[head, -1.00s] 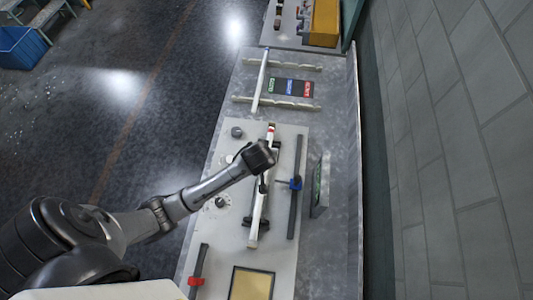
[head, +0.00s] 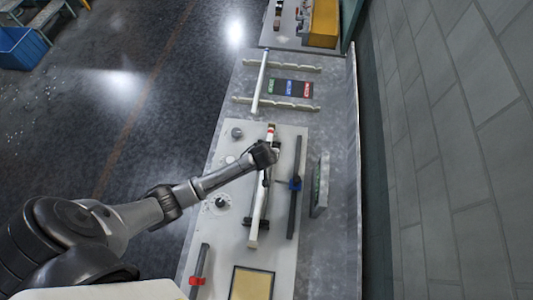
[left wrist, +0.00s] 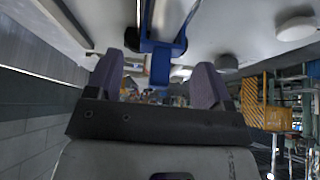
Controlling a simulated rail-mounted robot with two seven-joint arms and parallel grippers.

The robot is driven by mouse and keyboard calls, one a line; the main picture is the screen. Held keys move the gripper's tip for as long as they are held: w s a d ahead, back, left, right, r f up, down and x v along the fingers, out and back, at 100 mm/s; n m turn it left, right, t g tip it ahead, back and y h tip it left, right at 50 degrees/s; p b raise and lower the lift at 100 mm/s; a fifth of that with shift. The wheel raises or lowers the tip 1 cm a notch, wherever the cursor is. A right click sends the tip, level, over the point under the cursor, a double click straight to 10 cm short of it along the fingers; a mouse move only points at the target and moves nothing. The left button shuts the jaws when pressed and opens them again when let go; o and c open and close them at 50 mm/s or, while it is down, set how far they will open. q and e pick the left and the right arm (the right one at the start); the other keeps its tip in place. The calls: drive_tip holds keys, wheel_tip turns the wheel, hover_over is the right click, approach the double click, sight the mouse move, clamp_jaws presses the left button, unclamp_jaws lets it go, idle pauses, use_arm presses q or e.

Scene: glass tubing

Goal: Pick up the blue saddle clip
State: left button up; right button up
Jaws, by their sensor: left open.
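The blue saddle clip (head: 295,184) is on the dark upright-lying bar (head: 294,205) at the right of the pale work board in the head view. In the left wrist view the blue clip (left wrist: 160,47) is large, just beyond and between my fingertips. My left gripper (left wrist: 158,80) is open, with its two purple-grey fingers apart and nothing visibly held between them. In the head view my left wrist hangs over the board, left of the clip, and hides most of the gripper. My right gripper is in neither view.
A long white tube (head: 256,215) lies on the board left of the clip. A small upright panel (head: 319,185) stands close on its right. A red clip (head: 196,281) and a yellow-brown pad (head: 251,284) are at the near end. A labelled dark tray (head: 290,88) lies farther back.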

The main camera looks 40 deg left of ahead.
use_arm(q)
drive_tip(key=shift+x, duration=0.95)
drive_tip(key=c, duration=1)
